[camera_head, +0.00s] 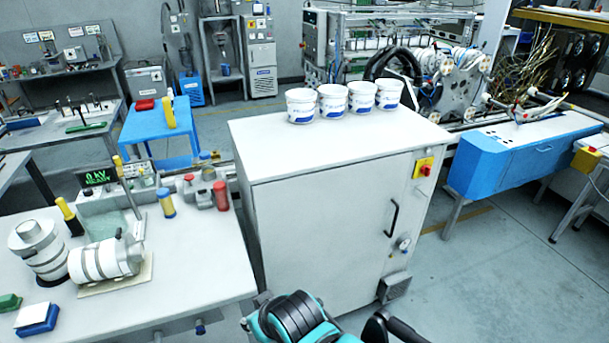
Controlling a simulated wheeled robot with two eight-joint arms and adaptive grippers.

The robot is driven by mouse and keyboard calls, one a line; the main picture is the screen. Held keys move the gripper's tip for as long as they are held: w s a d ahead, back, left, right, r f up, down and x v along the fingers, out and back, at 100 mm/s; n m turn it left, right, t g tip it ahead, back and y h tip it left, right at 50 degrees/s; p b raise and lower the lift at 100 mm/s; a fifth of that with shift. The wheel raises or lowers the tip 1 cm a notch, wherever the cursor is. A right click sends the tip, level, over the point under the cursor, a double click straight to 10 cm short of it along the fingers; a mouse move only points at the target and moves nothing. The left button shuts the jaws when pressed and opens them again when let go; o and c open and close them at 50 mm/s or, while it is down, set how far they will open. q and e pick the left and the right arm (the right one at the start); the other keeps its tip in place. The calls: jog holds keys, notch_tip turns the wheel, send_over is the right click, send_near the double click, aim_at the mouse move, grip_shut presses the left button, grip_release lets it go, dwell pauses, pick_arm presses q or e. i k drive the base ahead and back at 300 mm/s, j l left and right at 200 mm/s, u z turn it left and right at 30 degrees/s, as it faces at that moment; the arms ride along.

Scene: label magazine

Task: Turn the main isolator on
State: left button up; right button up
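The main isolator (424,167), a red rotary knob on a yellow plate, sits at the upper right of the white cabinet's (325,225) front. The knob is too small here to tell which way it is turned. Teal and black parts of my own arm show at the bottom edge, in front of and below the cabinet. Neither gripper's fingers can be made out in the head view. Nothing of mine touches the isolator.
The cabinet front has a black handle (392,218) and a small lock (403,245) below the isolator. Several white tubs (332,101) stand on its top. A workbench (200,265) with rolls stands left, a blue cabinet (520,155) right. Floor right of the cabinet is clear.

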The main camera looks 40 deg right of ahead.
aim_at(425, 169)
jog(key=l+z, duration=0.1)
jog(key=l, duration=3.45)
jog(key=k+l, duration=0.55)
